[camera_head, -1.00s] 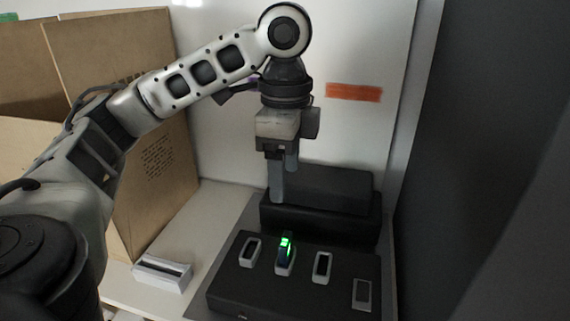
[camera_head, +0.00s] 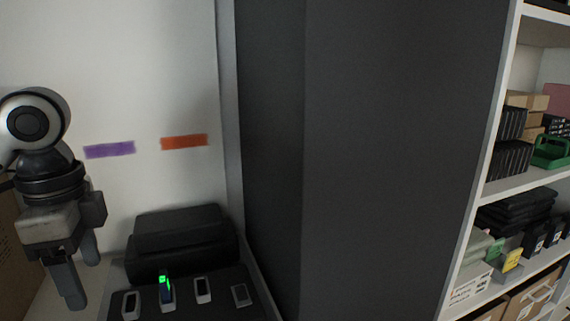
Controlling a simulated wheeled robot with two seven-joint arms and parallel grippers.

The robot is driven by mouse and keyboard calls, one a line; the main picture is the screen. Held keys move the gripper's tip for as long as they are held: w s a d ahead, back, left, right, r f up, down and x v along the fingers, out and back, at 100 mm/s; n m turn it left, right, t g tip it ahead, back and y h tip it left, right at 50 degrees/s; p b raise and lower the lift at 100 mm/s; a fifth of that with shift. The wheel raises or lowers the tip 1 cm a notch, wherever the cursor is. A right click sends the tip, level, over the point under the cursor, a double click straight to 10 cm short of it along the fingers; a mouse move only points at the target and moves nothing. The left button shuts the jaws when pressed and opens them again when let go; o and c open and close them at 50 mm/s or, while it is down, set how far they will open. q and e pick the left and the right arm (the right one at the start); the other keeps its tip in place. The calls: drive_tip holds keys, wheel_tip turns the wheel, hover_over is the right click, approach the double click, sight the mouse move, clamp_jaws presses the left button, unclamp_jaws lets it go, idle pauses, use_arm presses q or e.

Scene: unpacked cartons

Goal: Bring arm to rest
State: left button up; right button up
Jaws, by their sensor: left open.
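My left gripper (camera_head: 80,276) hangs at the left of the head view with its fingers pointing down. Its two fingers stand apart with nothing between them. It is to the left of a black dock (camera_head: 185,300) with several pale-rimmed slots. One slot holds a small dark item (camera_head: 166,288) with a green light, upright and apart from the gripper. Most of my left arm is outside the picture. My right gripper is not in view.
A dark grey panel (camera_head: 370,150) fills the middle. A white shelf unit (camera_head: 484,190) with boxes, black cases and a green basket (camera_head: 550,152) stands at right. A black block (camera_head: 182,240) sits behind the dock. Orange (camera_head: 184,142) and purple (camera_head: 110,150) strips mark the wall.

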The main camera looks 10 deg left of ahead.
use_arm(q)
drive_tip(key=s+d+f+n+t+h, duration=0.1)
drive_tip(key=d+f+n+t+h, duration=0.15)
drive_tip(key=d+f, duration=1.6)
drive_tip(key=s+a+f+n+t+y, duration=0.1)
drive_tip(key=s+a+f+n+y, duration=0.1)
drive_tip(key=s+a+f+n, duration=0.75)
drive_tip(key=w+d+f+m+t+h, duration=0.1)
drive_tip(key=w+d+f+t, duration=0.1)
drive_tip(key=f, duration=0.3)
drive_tip(key=w+d+f+m+t+h, duration=0.1)
drive_tip(key=w+d+f+t, duration=0.1)
drive_tip(key=d+f+t, duration=0.1)
wheel_tip(320, 180, down, 3)
drive_tip(key=shift+d+r+t, duration=0.1)
drive_tip(key=shift+d+t, duration=0.3)
drive_tip(key=shift+t, duration=0.35)
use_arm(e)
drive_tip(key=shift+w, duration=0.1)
use_arm(q)
drive_tip(key=shift+w, duration=0.1)
